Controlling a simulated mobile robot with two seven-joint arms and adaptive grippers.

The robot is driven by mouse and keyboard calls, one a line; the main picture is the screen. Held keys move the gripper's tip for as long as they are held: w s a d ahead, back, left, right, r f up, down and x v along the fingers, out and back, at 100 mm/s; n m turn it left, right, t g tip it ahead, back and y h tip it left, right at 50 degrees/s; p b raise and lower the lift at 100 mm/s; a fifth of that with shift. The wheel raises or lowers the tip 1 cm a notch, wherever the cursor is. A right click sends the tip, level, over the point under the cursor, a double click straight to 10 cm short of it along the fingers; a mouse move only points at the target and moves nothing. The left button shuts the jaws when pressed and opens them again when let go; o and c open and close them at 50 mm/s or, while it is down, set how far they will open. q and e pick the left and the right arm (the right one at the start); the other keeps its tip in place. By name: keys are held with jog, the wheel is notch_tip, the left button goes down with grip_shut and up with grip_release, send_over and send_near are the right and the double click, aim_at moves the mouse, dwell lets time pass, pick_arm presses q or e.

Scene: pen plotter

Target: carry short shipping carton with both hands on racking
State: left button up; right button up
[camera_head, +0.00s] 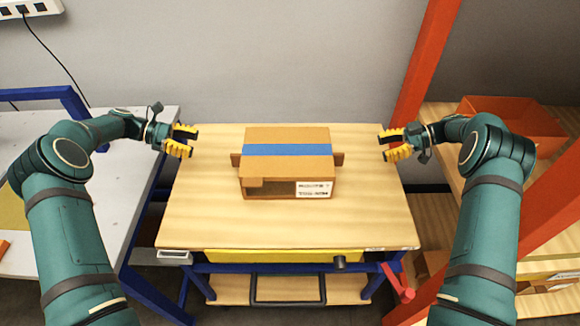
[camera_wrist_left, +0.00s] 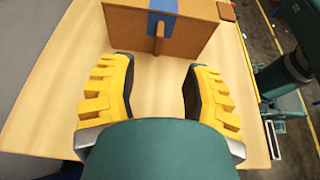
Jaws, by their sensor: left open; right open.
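The short shipping carton (camera_head: 288,170) is brown with blue tape across its top and a white label on its front. It sits upright near the middle of the wooden table (camera_head: 205,215). A small brown tab sticks out from each side. My left gripper (camera_head: 196,142) is open and empty, left of the carton and apart from it. In the left wrist view the carton (camera_wrist_left: 185,38) and its tab (camera_wrist_left: 159,40) are ahead of the open left fingers (camera_wrist_left: 158,85). My right gripper (camera_head: 384,144) is open and empty, right of the carton and apart from it.
Racking with orange posts (camera_head: 425,65) and wooden shelves stands at the right, with an open orange-brown box (camera_head: 515,118) on its upper shelf. A grey-white bench (camera_head: 95,235) is at the left. The table around the carton is clear. A grey wall is behind.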

aim_at(234, 154)
pick_arm(q)
jog(key=shift+s+r, duration=0.1)
pick_arm(e)
jog(key=shift+s+a+r, duration=0.1)
pick_arm(q)
jog(key=x, duration=1.4)
jog(key=shift+a, duration=0.1)
pick_arm(e)
jog(key=x, duration=1.3)
jog(key=shift+a, duration=0.3)
pick_arm(q)
grip_shut()
pick_arm(e)
grip_shut()
